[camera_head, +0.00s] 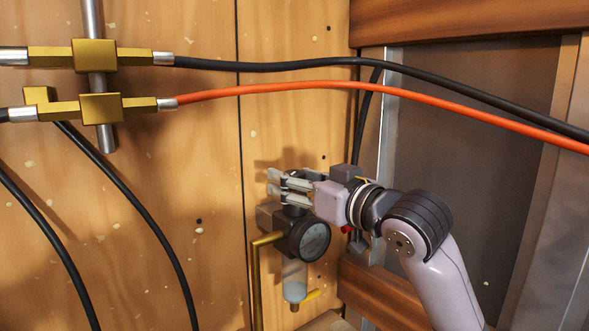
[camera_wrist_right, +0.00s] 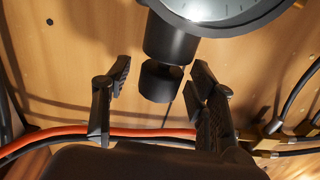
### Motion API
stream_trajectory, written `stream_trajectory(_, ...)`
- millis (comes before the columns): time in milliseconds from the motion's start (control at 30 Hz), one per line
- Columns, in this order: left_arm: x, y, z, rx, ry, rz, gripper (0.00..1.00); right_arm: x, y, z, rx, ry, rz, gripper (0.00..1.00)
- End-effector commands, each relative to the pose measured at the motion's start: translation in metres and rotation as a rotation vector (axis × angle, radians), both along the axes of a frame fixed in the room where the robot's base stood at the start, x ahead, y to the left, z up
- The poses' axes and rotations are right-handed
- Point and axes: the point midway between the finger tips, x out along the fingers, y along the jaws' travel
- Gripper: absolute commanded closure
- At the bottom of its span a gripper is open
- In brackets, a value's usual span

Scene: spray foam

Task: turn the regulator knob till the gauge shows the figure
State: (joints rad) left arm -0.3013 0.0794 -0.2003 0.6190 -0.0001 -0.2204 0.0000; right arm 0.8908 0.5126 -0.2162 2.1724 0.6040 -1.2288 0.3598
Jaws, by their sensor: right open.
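The regulator has a round dark gauge (camera_head: 310,240) facing out, a clear bowl (camera_head: 294,277) below and a brass pipe at its left. In the wrist view the black knob (camera_wrist_right: 160,82) hangs between my fingers, with the gauge (camera_wrist_right: 222,10) cut off by the top edge. The gauge's needle and figures are too small or cropped to read. My right gripper (camera_head: 279,187) is open at the top of the regulator, and its fingers hide much of the knob in the head view. In the wrist view the gripper (camera_wrist_right: 162,75) shows a gap on the knob's left and a smaller one on its right. My left gripper is out of view.
A black hose (camera_head: 290,65) and an orange hose (camera_head: 300,85) run across above my right gripper from brass fittings (camera_head: 100,107) at the left. The wooden wall (camera_head: 200,190) is close behind the regulator. A wooden post and beam stand at the right.

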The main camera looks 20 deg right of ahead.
Motion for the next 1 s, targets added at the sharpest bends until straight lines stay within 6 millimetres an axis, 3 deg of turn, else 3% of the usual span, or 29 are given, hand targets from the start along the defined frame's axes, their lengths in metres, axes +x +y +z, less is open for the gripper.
stream_trajectory(367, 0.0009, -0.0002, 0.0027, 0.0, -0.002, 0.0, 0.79, 0.0064, 0.0024, -0.0005, -0.001, -0.001, -0.001, 0.47)
stream_trajectory(1000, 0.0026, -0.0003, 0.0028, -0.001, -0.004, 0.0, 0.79, 0.0062, 0.0021, -0.0003, -0.001, -0.001, -0.001, 0.89)
